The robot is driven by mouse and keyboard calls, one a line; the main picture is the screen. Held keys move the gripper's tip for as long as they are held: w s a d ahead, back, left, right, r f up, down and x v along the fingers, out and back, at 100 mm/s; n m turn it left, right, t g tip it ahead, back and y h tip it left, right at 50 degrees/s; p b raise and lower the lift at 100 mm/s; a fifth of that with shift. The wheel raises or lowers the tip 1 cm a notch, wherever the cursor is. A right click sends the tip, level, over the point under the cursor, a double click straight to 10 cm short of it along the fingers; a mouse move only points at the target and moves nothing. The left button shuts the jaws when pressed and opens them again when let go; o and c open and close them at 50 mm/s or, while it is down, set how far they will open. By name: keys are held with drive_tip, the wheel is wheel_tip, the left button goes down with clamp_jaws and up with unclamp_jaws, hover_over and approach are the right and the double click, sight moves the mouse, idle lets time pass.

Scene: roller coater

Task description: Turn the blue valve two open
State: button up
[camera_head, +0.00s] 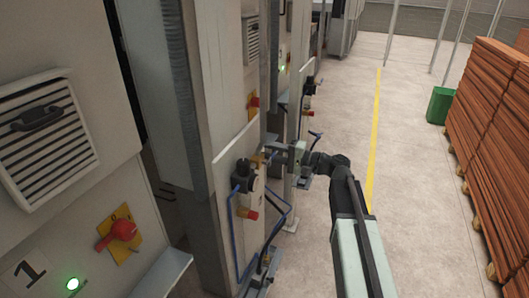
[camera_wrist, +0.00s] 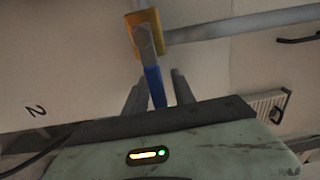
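In the wrist view, the blue valve handle (camera_wrist: 154,86) is a narrow blue lever on a grey stem below a yellow block (camera_wrist: 143,33). My gripper (camera_wrist: 158,79) has its two grey fingers apart, one on each side of the blue lever. Gaps show between the lever and both fingers. The lever's lower end is hidden behind the wrist housing. In the head view, my gripper (camera_head: 274,149) reaches left to the machine side, beside a small yellow part (camera_head: 257,158). The lever is too small to make out there.
A grey pipe (camera_wrist: 240,25) runs right from the yellow block. A number 2 label (camera_wrist: 35,108) is on the panel. Blue hoses (camera_head: 233,225) and a black knob (camera_head: 242,175) are near my arm. Open floor (camera_head: 420,200) lies right, before stacked brown boards (camera_head: 490,130) and a green bin (camera_head: 439,105).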

sight(276, 153)
drive_tip(key=shift+a, duration=0.25)
drive_tip(key=v, duration=0.8)
drive_tip(key=shift+f, duration=0.1)
